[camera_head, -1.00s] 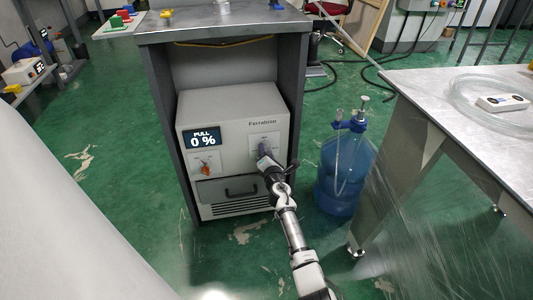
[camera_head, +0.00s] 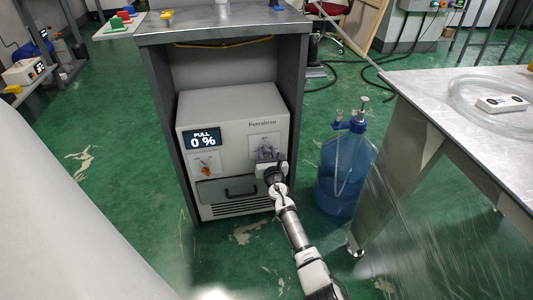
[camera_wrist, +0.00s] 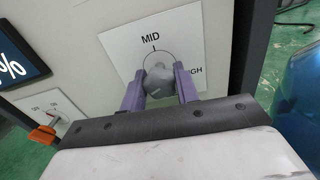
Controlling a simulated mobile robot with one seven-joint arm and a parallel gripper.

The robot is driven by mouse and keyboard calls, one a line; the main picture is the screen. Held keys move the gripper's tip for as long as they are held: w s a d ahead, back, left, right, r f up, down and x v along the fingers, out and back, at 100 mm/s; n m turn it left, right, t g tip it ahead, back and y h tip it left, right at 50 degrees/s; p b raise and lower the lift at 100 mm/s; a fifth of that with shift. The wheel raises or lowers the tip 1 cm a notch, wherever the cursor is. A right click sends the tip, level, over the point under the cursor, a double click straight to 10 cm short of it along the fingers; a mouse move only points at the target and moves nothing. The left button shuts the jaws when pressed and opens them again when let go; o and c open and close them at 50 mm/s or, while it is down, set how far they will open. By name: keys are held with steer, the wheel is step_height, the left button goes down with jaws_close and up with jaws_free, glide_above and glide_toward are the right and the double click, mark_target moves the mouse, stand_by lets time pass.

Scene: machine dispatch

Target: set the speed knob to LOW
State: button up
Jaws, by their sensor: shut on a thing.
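The speed knob (camera_wrist: 158,84) is a grey rounded knob on a white label plate on the front of the Ferrabino machine (camera_head: 225,112). My gripper (camera_wrist: 158,76) has its two purple fingers on either side of the knob and is shut on it. In the wrist view MID is printed above the knob and HIGH, partly covered, at its right. No LOW mark shows; the lower plate is hidden by my gripper. I cannot tell clearly where the knob points. In the head view my gripper (camera_head: 266,154) covers most of the knob.
A display (camera_head: 202,138) reads PULL 0 %. An orange switch (camera_head: 206,170) sits below it, left of my gripper. A drawer with a black handle (camera_head: 241,191) is below. A blue bottle (camera_head: 340,175) stands right of the cabinet, near a metal table (camera_head: 440,95).

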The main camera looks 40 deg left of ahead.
steer(key=shift+n, duration=0.7)
steer(key=o, duration=1)
steer(key=shift+c, duration=0.2)
steer(key=shift+d, duration=0.1)
